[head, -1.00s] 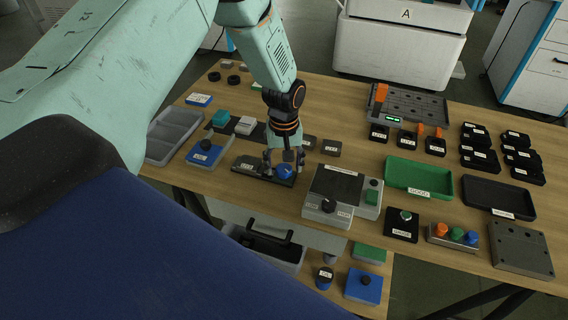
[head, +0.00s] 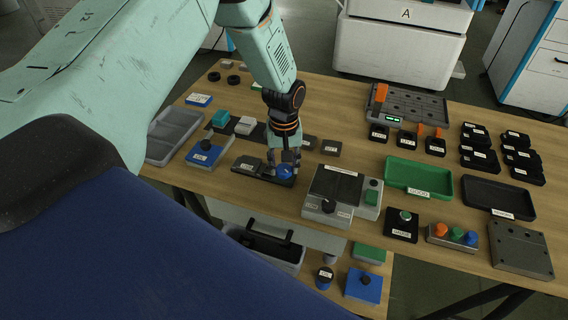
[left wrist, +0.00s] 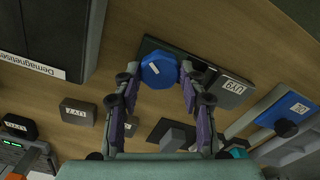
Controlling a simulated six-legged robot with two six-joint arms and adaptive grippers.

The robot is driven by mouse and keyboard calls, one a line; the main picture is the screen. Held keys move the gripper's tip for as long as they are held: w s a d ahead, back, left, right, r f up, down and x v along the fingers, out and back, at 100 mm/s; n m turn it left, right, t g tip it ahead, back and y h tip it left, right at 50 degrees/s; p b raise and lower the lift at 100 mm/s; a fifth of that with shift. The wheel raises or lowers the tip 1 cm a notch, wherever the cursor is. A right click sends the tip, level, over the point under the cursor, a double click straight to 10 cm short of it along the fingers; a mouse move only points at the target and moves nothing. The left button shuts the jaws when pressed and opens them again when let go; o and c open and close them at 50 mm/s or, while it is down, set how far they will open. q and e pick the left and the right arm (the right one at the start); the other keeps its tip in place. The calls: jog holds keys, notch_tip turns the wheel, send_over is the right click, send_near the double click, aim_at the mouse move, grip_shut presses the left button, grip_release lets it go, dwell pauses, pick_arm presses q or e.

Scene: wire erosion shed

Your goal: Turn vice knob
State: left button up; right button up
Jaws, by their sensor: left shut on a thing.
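The vice knob is a blue, faceted round knob (head: 285,172) on the right end of a dark grey base (head: 248,164) with a white label. It shows again in the left wrist view (left wrist: 158,71), at the tips of my fingers. My left gripper (head: 284,166) reaches down from above and is shut on the knob, one finger on each side in the wrist view (left wrist: 158,80). The fingers cover part of the knob in the head view. My right gripper is not in view.
A blue box (head: 205,153) and a grey tray (head: 174,135) lie to the left. Green (head: 418,177) and black (head: 498,197) trays are farther right. Small labelled blocks stand behind the gripper.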

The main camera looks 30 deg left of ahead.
aim_at(284, 168)
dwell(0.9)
pick_arm(q)
jog(key=o, duration=1.2)
jog(key=shift+c, duration=0.2)
notch_tip(284, 168, up, 12)
